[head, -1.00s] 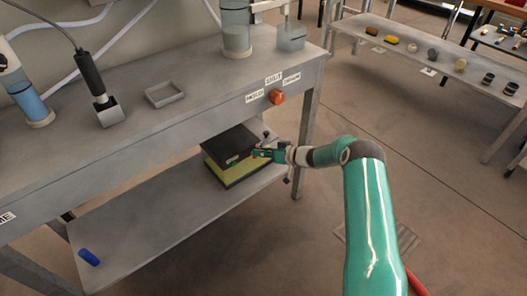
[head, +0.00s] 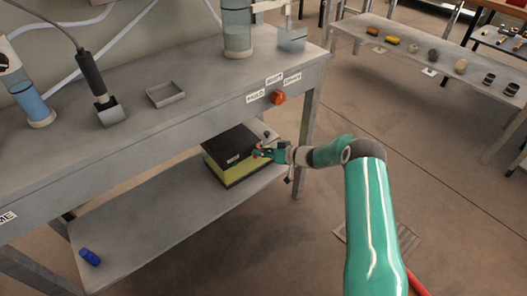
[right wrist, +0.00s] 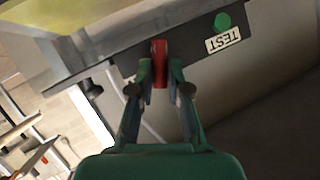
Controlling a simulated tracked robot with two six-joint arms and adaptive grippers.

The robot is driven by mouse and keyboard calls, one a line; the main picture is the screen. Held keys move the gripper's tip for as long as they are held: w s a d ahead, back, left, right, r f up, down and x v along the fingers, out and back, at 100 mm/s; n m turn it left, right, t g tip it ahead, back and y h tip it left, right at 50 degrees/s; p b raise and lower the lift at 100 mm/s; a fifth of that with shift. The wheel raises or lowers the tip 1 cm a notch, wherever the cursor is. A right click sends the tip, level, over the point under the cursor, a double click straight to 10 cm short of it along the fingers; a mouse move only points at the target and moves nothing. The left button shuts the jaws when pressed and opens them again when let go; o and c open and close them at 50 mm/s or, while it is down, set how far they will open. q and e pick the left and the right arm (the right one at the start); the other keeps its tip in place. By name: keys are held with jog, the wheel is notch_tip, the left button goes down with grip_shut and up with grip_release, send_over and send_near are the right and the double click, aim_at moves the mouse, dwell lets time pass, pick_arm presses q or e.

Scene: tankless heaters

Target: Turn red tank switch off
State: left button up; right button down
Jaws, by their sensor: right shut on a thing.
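A red switch (right wrist: 158,62) stands out from a dark panel in the right wrist view, between the two fingers of my right gripper (right wrist: 159,74). The fingers are closed on its sides. A green button (right wrist: 222,22) and a TEST label (right wrist: 223,40) sit to its right. In the head view my right gripper (head: 262,152) is at the right side of a black and yellow box (head: 231,155), with a little red showing at its fingertips. Most of the switch is hidden there. My left gripper is out of view.
The box stands on the lower shelf (head: 150,225) under the grey workbench (head: 190,115). An orange-red knob (head: 278,98) is on the bench front above my gripper. A blue object (head: 89,257) lies at the shelf's left end. Open floor lies to the right.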

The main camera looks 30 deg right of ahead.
jog(key=shift+s+d, duration=0.1)
jog(key=n+h+b, duration=0.1)
jog(key=b, duration=0.3)
jog(key=a+n+h+b, duration=0.1)
jog(key=n+h+b, duration=0.1)
jog(key=b, duration=0.2)
jog(key=a+n+h+b, duration=0.1)
jog(key=n+h+b, duration=0.1)
jog(key=b, duration=0.2)
jog(key=shift+a+f+g, duration=0.2)
jog(key=shift+a+g, duration=0.05)
jog(key=shift+g, duration=0.05)
jog(key=shift+a+r+n+b, duration=0.1)
jog(key=shift+r+n+b, duration=0.1)
jog(key=shift+n+b, duration=0.3)
jog(key=c, duration=1.1)
grip_release()
jog(key=shift+c, duration=0.2)
jog(key=shift+r, duration=0.1)
